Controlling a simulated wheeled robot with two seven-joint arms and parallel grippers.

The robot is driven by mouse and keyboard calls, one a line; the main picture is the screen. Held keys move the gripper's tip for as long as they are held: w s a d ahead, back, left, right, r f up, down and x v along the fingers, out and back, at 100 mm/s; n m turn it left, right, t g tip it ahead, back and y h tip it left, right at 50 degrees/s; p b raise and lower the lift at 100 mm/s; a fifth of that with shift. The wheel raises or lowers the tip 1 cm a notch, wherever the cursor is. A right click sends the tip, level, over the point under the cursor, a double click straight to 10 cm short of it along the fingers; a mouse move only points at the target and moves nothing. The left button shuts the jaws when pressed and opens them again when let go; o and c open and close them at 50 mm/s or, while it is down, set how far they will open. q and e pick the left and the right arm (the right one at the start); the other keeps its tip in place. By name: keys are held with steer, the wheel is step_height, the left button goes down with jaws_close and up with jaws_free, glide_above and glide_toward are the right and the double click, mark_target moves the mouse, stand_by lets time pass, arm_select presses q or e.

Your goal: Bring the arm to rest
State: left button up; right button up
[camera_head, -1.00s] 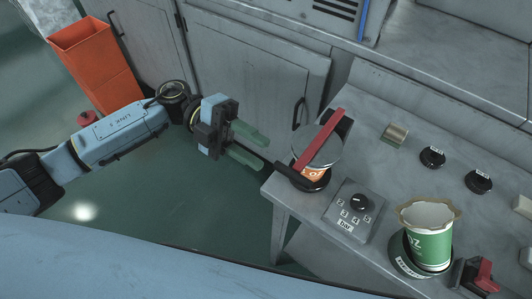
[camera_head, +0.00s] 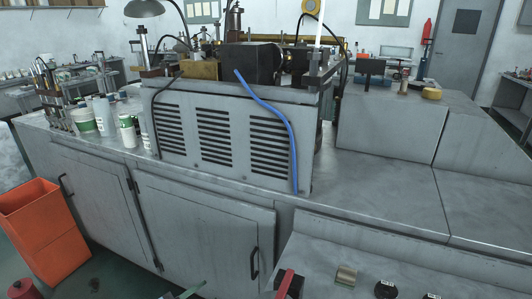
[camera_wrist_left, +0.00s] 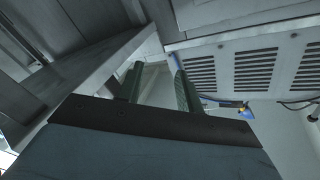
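My left gripper shows in the left wrist view (camera_wrist_left: 159,76). Its two green fingers stand apart with nothing visible between them, so it is open and empty. In the head view only a bit of a green finger (camera_head: 192,290) shows at the bottom edge, in front of the grey cabinet doors (camera_head: 200,235); the rest of the left arm is below the frame. My right gripper is not in any view.
A grey bench carries a vented machine housing (camera_head: 222,138) with a blue hose (camera_head: 268,108). Cups and bottles (camera_head: 128,131) stand at its left. An orange bin (camera_head: 48,235) is on the floor at left. A red lever (camera_head: 286,283) and black knob (camera_head: 385,289) show bottom right.

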arm_select(q)
steer(key=s+a+f+n+g+y+p, duration=0.2)
steer(key=s+a+f+n+y, duration=0.25)
steer(key=s+f, duration=0.4)
steer(key=s+a+f+n+g+y+p, duration=0.15)
steer(key=s+a+f+n+y, duration=0.35)
steer(key=f, duration=0.7)
steer(key=s+f+n+g+y+p, duration=0.1)
steer(key=s+f+g, duration=0.3)
steer(key=s, duration=1.1)
steer(key=s+f+n+g+y+p, duration=0.2)
steer(key=s+f+n+g, duration=0.1)
steer(key=s, duration=1.2)
steer(key=shift+s+d+f+g, duration=0.3)
steer(key=shift+d+f+g, duration=0.05)
steer(key=shift+f+g, duration=0.35)
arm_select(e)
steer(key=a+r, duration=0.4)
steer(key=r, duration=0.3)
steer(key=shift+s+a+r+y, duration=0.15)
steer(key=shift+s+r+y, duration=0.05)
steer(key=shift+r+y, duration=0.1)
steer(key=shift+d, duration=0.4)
